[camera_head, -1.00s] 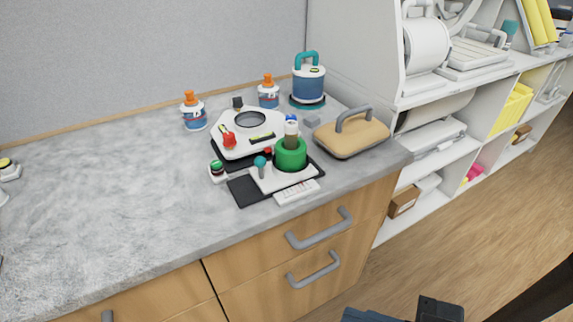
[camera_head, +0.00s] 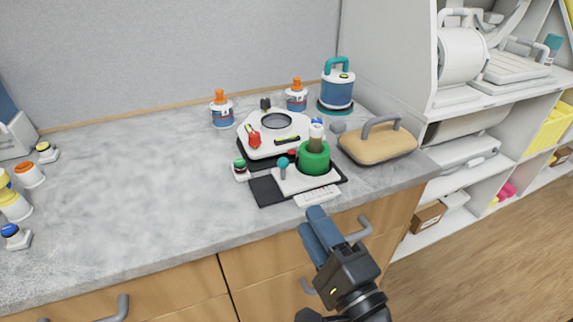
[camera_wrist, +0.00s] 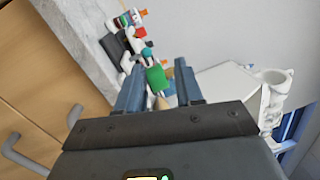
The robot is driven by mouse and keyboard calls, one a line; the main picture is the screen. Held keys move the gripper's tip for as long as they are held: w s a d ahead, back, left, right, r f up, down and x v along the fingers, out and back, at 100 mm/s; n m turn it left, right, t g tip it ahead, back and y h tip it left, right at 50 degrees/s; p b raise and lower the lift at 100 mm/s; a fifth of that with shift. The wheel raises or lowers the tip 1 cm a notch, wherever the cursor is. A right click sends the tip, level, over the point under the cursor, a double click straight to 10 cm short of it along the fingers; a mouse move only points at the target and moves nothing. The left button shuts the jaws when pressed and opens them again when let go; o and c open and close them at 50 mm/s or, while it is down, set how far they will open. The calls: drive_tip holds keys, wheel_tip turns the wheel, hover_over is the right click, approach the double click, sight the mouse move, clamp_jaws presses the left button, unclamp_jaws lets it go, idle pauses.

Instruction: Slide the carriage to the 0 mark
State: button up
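The carriage (camera_head: 292,182) is a white plate with a teal ball knob (camera_head: 282,163) and a green cup-like cylinder (camera_head: 314,158) on it. It sits on a dark flat base (camera_head: 266,191), with more bare base on its left. A white scale strip (camera_head: 318,196) lies along its front; its marks are too small to read, so I cannot tell where 0 is. My gripper (camera_head: 314,224) is in front of the counter edge, below and apart from the carriage. In the wrist view my gripper (camera_wrist: 158,78) has its fingers apart and empty, with the green cylinder beyond them.
Behind the carriage stands a white device (camera_head: 274,133) with a red knob. A tan lidded block (camera_head: 378,146) is close on the right. Orange-capped bottles (camera_head: 222,112) and a blue pot (camera_head: 337,88) stand behind. The counter (camera_head: 140,180) to the left is mostly clear.

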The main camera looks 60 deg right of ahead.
sight(284, 167)
drive_tip(key=w+d+m+g+h, duration=0.1)
drive_tip(key=w+d+m, duration=0.1)
drive_tip(key=m, duration=0.3)
drive_tip(key=w+d+f+m+g+h, duration=0.1)
drive_tip(key=w+d+m, duration=0.1)
drive_tip(key=w+m, duration=0.2)
drive_tip(key=w+d+m+g+h, duration=0.1)
drive_tip(key=w+d+m+g, duration=0.1)
drive_tip(key=m, duration=0.4)
drive_tip(key=shift+w+d+f+m, duration=0.3)
drive_tip(key=shift+w+d, duration=0.1)
drive_tip(key=shift+d, duration=0.1)
drive_tip(key=shift+w+d+f+m, duration=0.1)
drive_tip(key=shift+w+d+m, duration=0.05)
drive_tip(key=shift+w+m, duration=0.2)
drive_tip(key=shift+w+d+m, duration=0.25)
drive_tip(key=shift+w+d, duration=0.2)
drive_tip(key=p+x, duration=0.1)
drive_tip(key=x, duration=0.5)
drive_tip(key=shift+w+d+f, duration=0.1)
drive_tip(key=shift+w+d, duration=0.05)
drive_tip(key=shift+d, duration=0.1)
clamp_jaws()
